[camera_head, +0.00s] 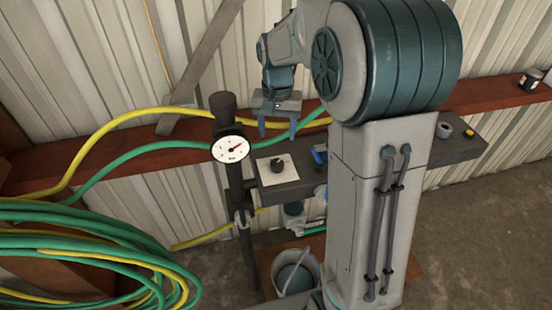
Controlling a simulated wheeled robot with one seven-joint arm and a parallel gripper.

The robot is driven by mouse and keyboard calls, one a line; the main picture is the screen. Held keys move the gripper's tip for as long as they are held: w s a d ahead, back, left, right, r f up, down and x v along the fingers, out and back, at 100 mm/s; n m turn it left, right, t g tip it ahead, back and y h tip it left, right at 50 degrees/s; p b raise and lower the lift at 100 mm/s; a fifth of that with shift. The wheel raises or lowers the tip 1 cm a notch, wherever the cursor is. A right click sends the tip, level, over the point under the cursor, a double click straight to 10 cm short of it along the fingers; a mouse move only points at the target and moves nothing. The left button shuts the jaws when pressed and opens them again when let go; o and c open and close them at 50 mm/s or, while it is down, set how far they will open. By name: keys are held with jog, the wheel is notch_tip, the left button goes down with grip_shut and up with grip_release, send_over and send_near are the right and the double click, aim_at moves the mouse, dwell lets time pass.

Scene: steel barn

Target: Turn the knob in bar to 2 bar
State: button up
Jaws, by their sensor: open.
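A small black knob (277,164) stands on a square white plate (269,176) fixed to a dark grey block. A round white gauge (230,150) is on the dark post left of the knob. My arm hides part of the shelf to the right.
Yellow (122,123) and green (140,147) hoses run along the wall, with a large hose coil (70,245) at left. A bucket (294,277) stands below. A blue item (320,155) is right of the plate. A dark can (530,80) sits on the red beam.

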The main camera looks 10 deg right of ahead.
aim_at(277, 163)
notch_tip(277, 163, down, 12)
jog(key=shift+r+p, duration=0.15)
jog(key=shift+p, duration=0.4)
jog(key=shift+c, duration=0.3)
jog(key=c, duration=0.9)
jog(key=shift+a, duration=0.1)
